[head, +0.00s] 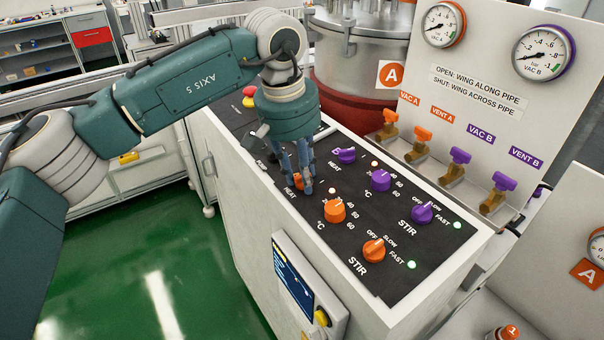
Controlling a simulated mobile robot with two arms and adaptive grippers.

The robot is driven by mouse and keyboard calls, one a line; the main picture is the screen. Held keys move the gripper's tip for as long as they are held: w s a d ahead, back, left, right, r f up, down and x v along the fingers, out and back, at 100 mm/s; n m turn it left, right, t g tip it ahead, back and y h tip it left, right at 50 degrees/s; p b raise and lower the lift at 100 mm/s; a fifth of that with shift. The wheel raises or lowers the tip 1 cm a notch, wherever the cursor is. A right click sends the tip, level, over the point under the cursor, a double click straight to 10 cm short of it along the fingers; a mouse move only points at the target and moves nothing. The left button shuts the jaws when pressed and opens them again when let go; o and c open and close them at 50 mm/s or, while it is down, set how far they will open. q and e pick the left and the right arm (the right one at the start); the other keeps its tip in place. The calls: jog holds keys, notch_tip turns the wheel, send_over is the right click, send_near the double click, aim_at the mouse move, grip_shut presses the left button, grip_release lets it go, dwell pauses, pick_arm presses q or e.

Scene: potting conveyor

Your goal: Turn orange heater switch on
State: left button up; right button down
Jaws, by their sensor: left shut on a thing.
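My right gripper is not in view.
The orange temperature knob (335,211) is close to the right of my fingers, with a small lamp above it. The purple heater switch (346,155) is behind. Orange (374,250) and purple (422,213) stir knobs stand farther right, near green lamps. A red emergency button (249,91) is at the far end.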

pick_arm(q)
jog(key=shift+m, duration=0.6)
jog(key=o, duration=1.2)
jog(key=shift+s+a+r, duration=0.25)
jog(key=shift+a+r, duration=0.05)
jog(key=shift+r, duration=1.7)
jog(key=shift+s+a+r, duration=0.3)
jog(key=shift+r, duration=1.65)
jog(key=shift+s+a+r, duration=0.25)
jog(key=shift+a+r, duration=0.05)
jog(key=shift+r, duration=1.7)
jog(key=shift+c, duration=0.2)
